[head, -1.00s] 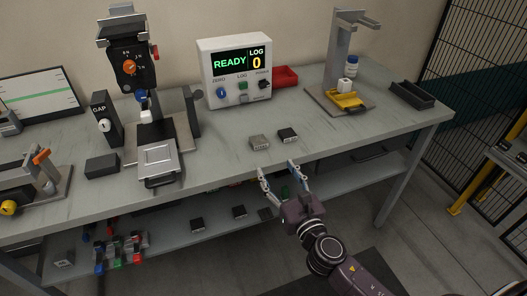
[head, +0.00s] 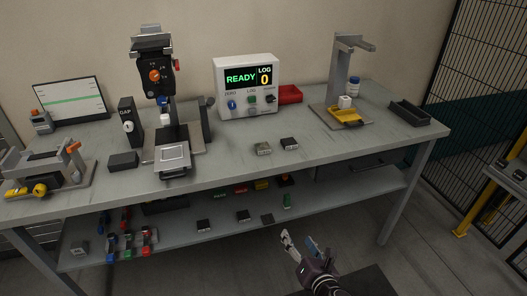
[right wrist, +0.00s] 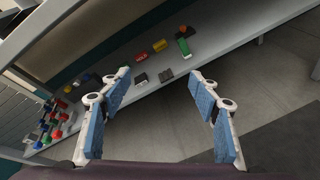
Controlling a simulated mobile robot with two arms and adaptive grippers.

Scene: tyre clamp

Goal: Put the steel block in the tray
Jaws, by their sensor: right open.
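A black open tray (head: 422,119) sits at the bench's right end, and a red bin (head: 290,94) stands behind; I cannot tell which the task means. My right gripper (head: 300,239) is open and empty, below and in front of the bench edge, apart from both blocks. In the right wrist view its spread fingers (right wrist: 160,85) face the lower shelf. My left gripper is not in view.
A press (head: 160,75) with a silver plate (head: 173,153), a READY display box (head: 246,85) and a stand with a yellow holder (head: 347,116) occupy the bench. The lower shelf (head: 320,205) carries several coloured and dark pieces. Bench space right of the blocks is clear.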

